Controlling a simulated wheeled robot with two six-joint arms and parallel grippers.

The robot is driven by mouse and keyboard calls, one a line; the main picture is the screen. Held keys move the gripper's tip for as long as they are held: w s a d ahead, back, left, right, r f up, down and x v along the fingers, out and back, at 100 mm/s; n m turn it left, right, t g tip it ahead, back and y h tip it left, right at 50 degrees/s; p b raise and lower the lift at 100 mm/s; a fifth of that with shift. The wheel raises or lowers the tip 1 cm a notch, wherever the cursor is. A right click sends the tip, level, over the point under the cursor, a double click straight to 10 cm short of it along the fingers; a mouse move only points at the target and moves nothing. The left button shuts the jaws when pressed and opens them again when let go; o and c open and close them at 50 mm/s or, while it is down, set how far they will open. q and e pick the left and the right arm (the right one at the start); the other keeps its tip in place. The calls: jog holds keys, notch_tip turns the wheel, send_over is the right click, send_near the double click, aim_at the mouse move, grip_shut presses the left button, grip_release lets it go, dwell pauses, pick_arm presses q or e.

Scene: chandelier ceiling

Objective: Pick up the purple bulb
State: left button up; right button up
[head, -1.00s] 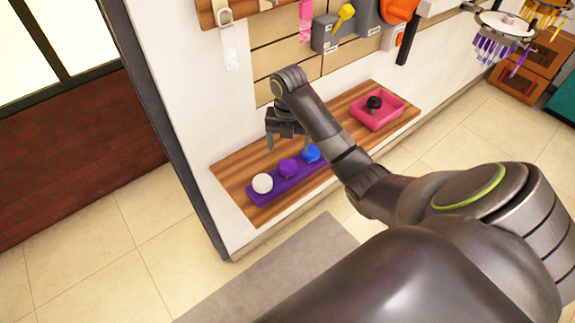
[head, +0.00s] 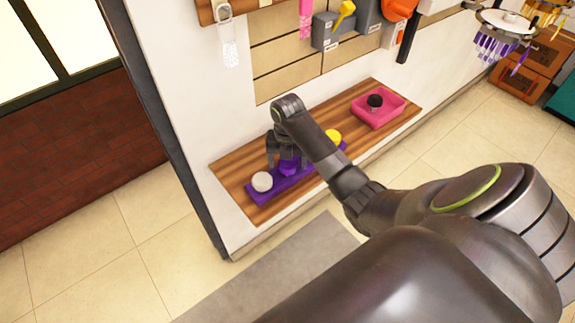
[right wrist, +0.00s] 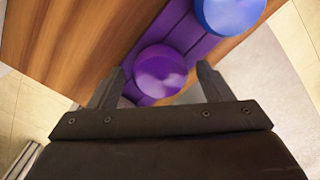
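The purple bulb (head: 288,169) sits on a long purple holder (head: 296,187) on the wooden shelf, partly hidden by my right gripper (head: 286,163) in the head view. In the right wrist view the purple bulb (right wrist: 160,72) lies between the two spread fingers of the right gripper (right wrist: 161,83), with a gap to each finger. The right gripper is open and holds nothing. My left gripper is not in view.
A white bulb (head: 262,182) stands at the holder's left end, and a blue bulb (right wrist: 231,12) is close beside the purple one. A yellow bulb (head: 333,136) shows behind my arm. A pink tray (head: 378,119) with a dark bulb (head: 375,101) sits further right on the shelf (head: 233,176).

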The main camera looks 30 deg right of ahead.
jog(key=c, duration=0.9)
jog(key=shift+r, duration=0.15)
